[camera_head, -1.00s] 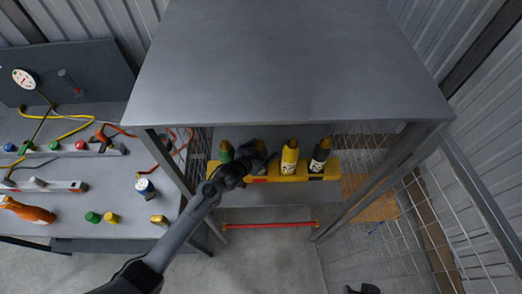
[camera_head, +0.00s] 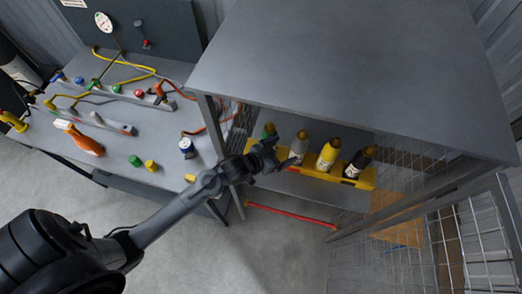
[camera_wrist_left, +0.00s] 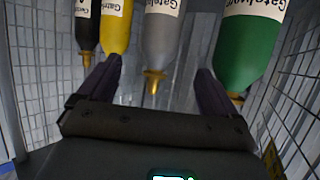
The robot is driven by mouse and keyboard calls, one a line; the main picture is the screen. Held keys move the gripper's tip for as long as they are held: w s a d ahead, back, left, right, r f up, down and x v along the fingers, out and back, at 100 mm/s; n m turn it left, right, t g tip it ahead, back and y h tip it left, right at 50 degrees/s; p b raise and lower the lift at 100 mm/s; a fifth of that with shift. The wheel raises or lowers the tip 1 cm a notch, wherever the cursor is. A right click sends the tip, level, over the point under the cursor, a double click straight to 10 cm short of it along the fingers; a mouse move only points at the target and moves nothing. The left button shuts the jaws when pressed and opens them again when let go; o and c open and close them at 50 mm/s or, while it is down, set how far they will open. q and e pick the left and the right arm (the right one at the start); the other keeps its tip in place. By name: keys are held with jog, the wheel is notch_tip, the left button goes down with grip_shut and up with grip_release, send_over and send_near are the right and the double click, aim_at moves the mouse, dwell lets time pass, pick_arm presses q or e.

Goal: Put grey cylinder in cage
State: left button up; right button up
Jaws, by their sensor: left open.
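The grey cylinder (camera_head: 299,147) stands in the mesh-sided cage (camera_head: 375,130), in a yellow rack (camera_head: 318,173) between a green cylinder (camera_head: 269,130) and a yellow cylinder (camera_head: 328,156). A black cylinder (camera_head: 357,164) is at the rack's right end. My left gripper (camera_head: 284,163) is open at the cage front, close to the grey cylinder. In the left wrist view the picture is inverted: the grey cylinder (camera_wrist_left: 161,35) lies between my open fingers (camera_wrist_left: 158,75), with a gap on both sides. My right gripper is out of view.
The cage's flat grey top (camera_head: 350,65) overhangs the cylinders. A red bar (camera_head: 290,216) runs low across the front. A workbench (camera_head: 130,165) on the left holds an orange bottle (camera_head: 80,138), hoses and small caps. Open floor lies in front.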

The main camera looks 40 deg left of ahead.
pick_arm(q)
jog(key=s+a+r+n+g+y, duration=0.1)
jog(key=s+g, duration=0.8)
jog(key=s, duration=1.5)
jog(key=r+y, duration=0.1)
jog(key=y, duration=0.1)
jog(key=shift+s+a+y, duration=0.2)
jog(key=shift+s+y, duration=0.1)
jog(key=shift+r, duration=0.1)
